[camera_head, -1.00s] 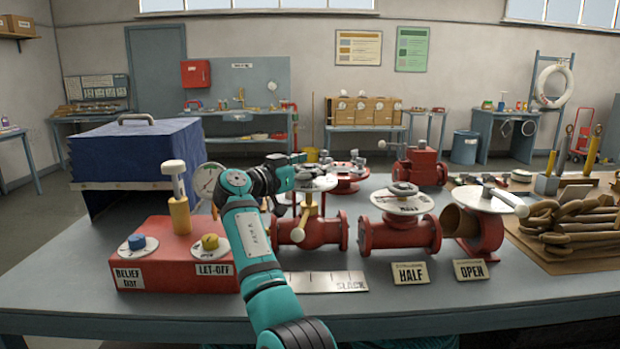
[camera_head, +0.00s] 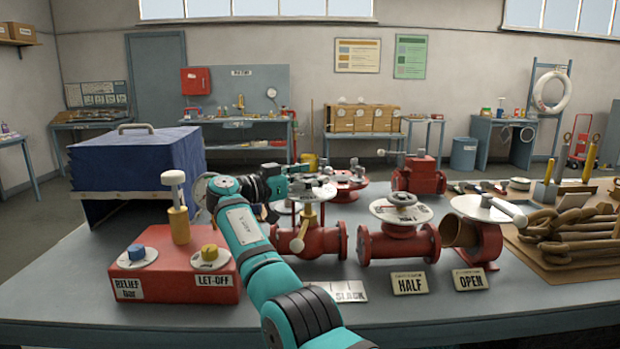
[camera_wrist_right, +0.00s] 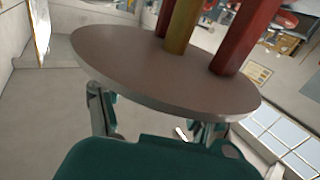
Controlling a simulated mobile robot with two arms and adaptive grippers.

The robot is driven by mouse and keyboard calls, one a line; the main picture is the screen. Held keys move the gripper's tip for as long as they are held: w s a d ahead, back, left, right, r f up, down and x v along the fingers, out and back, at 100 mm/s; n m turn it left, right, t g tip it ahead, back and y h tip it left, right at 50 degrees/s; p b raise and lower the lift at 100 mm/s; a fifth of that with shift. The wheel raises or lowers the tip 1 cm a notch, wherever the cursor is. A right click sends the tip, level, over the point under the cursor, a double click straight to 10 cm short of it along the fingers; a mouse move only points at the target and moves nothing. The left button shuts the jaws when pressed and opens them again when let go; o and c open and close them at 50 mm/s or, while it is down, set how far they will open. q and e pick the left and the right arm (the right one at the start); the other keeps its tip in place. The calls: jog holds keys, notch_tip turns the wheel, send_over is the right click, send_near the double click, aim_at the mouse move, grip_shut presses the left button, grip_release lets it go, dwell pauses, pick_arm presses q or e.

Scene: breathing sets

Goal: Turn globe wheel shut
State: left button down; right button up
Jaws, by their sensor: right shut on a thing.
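My left gripper is out of view.
A red box with blue and yellow knobs (camera_head: 175,275) and a blue covered case (camera_head: 135,165) stand left. The HALF valve (camera_head: 398,245) and OPEN valve (camera_head: 488,242) stand close on the right. A SLACK plate (camera_head: 350,291) lies in front.

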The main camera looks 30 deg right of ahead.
jog(key=o, duration=1.2)
jog(key=a, duration=1.2)
jog(key=shift+s, duration=0.15)
jog(key=shift+f, duration=0.1)
